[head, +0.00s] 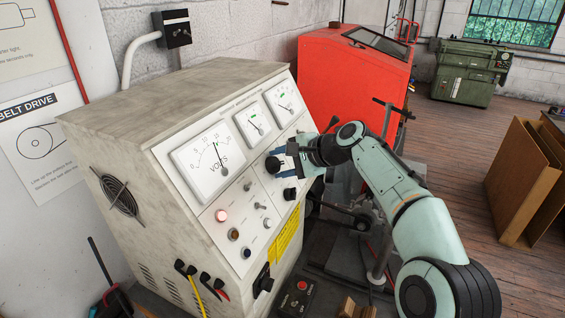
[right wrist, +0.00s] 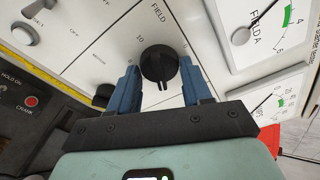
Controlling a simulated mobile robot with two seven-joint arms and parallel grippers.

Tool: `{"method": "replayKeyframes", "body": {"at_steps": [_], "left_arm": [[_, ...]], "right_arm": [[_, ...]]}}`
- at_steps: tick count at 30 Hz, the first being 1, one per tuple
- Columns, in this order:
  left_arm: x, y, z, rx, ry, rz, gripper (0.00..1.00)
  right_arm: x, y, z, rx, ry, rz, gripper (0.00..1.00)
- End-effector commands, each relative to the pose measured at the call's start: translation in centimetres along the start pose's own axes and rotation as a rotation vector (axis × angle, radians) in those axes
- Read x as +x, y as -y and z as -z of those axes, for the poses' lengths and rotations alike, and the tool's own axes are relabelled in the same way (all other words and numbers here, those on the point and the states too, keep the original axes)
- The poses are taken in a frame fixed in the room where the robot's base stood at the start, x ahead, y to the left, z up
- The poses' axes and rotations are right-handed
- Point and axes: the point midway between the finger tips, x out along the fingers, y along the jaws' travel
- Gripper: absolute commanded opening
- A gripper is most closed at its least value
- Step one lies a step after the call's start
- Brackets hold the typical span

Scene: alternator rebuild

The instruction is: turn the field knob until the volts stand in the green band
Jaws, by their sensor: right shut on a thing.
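The black field knob (head: 272,165) is on the sloping front panel of the grey test bench. In the right wrist view the knob (right wrist: 159,64) sits between the two blue fingers of my right gripper (right wrist: 162,85), below the printed word FIELD. My right gripper (head: 284,159) is shut on it in the head view, partly hiding the panel behind. The volts meter (head: 206,170) is the large white dial left of the gripper. Its needle stands upright, leaning slightly left, near the middle of the scale. I cannot make out its green band. My left gripper is not in view.
Two smaller meters (head: 252,122) sit up and right of the volts dial. A red cabinet (head: 345,80) stands behind the bench. Cardboard (head: 522,180) leans at the right.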

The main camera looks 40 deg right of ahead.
Motion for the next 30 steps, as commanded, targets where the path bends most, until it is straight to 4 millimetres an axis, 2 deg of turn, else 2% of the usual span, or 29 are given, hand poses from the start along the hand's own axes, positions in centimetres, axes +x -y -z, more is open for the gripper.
{"method": "replayKeyframes", "body": {"at_steps": [4,5,6,15,19,23,30], "left_arm": [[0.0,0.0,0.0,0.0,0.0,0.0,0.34],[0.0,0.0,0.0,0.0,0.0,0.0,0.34],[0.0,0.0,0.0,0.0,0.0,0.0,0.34],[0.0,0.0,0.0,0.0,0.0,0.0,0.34],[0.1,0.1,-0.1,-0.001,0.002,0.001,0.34],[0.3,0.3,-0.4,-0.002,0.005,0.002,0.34],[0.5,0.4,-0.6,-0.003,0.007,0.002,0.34]], "right_arm": [[-0.1,0.1,0.0,-0.001,-0.002,0.004,0.18],[-0.1,0.1,0.1,-0.001,-0.002,0.004,0.58],[-0.1,0.1,0.0,-0.002,-0.002,0.003,0.71],[-0.1,0.0,0.0,-0.001,-0.001,0.001,0.73],[-1.1,0.1,0.1,-0.001,-0.003,0.003,0.73],[-3.3,0.0,0.1,-0.001,-0.004,0.004,0.73],[-8.9,0.1,0.1,-0.002,-0.005,0.005,0.73]]}}
